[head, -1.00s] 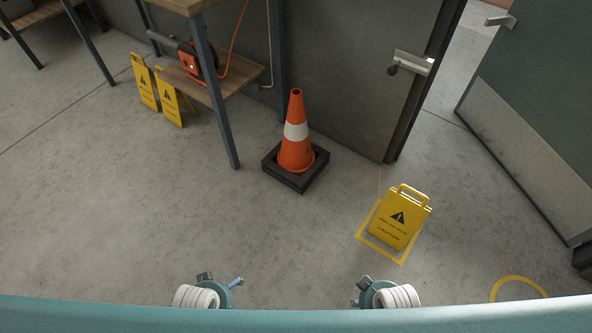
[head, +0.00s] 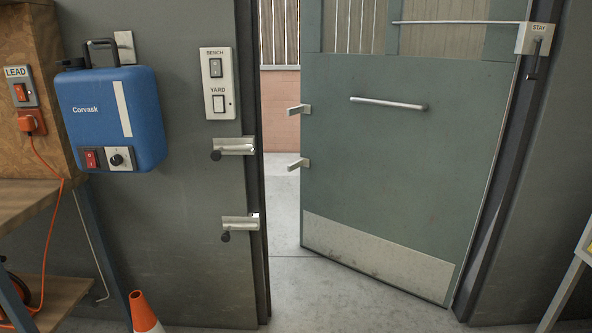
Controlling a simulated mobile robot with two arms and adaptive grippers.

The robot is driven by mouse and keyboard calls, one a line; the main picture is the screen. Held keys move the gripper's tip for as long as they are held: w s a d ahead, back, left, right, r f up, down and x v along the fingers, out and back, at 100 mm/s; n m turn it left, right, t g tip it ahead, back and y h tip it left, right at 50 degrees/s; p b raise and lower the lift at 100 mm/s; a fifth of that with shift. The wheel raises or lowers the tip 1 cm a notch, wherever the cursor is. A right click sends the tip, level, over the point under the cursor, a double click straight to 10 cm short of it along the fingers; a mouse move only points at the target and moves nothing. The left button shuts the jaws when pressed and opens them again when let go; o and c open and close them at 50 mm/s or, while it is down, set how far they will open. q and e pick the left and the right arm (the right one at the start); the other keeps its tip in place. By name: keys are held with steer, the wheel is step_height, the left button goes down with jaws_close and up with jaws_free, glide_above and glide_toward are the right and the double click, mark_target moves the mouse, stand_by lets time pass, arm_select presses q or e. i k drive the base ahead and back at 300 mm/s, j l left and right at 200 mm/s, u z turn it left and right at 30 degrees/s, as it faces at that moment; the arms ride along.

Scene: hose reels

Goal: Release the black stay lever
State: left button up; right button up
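The black stay lever (head: 533,66) hangs from a pale box labelled STAY (head: 537,39) at the upper right of the head view. A thin metal stay rod (head: 460,23) runs left from the box across the top of the green door (head: 400,180). The door stands open into the yard, with a horizontal handle (head: 388,103) on its face. Neither of my grippers shows in the head view now.
A blue Corvask box (head: 110,115) hangs on the left wall beside BENCH and YARD switches (head: 217,83). Two latches (head: 236,146) (head: 240,223) sit on the door post. A cone (head: 144,312) stands at lower left. A slanted grey leg (head: 562,290) is at right.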

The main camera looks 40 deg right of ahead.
mark_target(531, 76)
steer(key=z, duration=2.35)
